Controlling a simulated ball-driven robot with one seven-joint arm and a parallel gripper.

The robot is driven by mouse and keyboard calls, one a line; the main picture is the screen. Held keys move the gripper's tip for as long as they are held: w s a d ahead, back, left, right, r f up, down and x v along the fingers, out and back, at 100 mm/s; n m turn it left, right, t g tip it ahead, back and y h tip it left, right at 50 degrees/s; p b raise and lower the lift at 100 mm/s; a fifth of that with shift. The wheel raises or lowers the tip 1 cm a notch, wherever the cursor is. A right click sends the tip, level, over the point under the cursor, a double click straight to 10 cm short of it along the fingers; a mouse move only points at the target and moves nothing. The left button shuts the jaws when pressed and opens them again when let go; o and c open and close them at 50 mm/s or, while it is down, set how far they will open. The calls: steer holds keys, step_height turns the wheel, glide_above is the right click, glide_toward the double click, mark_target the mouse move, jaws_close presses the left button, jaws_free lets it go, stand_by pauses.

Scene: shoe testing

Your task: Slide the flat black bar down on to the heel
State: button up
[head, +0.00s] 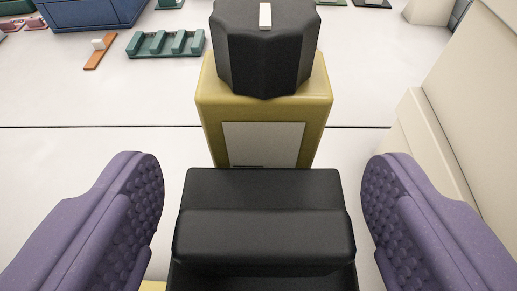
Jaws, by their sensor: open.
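A black bar-like block (264,235) with a stepped top lies at the bottom centre of the head view. Its near end runs out of the picture, and no heel or shoe is recognisable. My gripper (262,200) is open, with one purple padded finger on each side of the black block. A gap shows between each finger and the block, so neither finger touches it. Behind the block stands a yellow housing (318,120) with a pale panel on its front. A black faceted knob (264,55) with a white mark sits on top of the housing.
A cream wall-like body (440,140) stands close to the right finger. At the back left are a blue bin (90,14), a green rack (166,44) and an orange piece (98,52). The pale surface left of the housing is clear.

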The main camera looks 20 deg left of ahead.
steer(key=shift+w, duration=0.1)
steer(key=shift+f, duration=0.1)
steer(key=c, duration=1.4)
step_height(320, 180, down, 10)
steer(key=b, duration=0.5)
steer(key=shift+f, duration=0.2)
steer(key=o, duration=1.4)
steer(key=shift+r, duration=0.1)
